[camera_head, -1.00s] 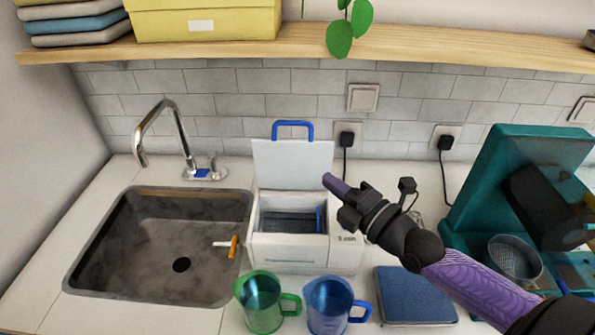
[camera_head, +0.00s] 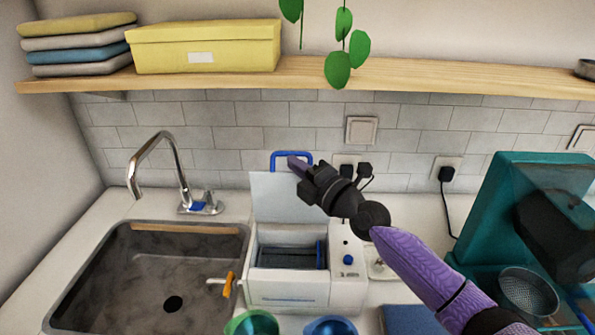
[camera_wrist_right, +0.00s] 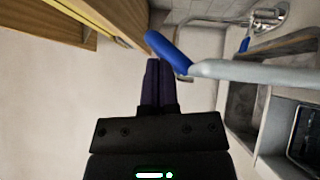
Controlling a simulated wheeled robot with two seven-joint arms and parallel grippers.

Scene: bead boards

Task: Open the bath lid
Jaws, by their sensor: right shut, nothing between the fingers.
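The bath is a white box (camera_head: 290,292) beside the sink. Its white lid (camera_head: 278,200) stands raised, roughly upright at the back, so the dark inside shows. A blue handle (camera_head: 276,156) is on the lid's top edge. It also shows in the right wrist view (camera_wrist_right: 168,52), with the lid seen edge-on (camera_wrist_right: 250,72). My right gripper (camera_head: 294,163) is shut and empty at the handle, overlapping it in the head view. In the right wrist view its purple fingers (camera_wrist_right: 151,85) lie close beside the handle; I cannot tell whether they touch. My left gripper is not in view.
A wooden shelf (camera_head: 400,78) runs above, with a yellow box (camera_head: 205,48) and hanging leaves. The sink (camera_head: 150,270) and tap (camera_head: 178,165) are left. Two cups, green (camera_head: 250,325) and blue (camera_head: 332,328), stand in front. A teal machine (camera_head: 490,215) is right.

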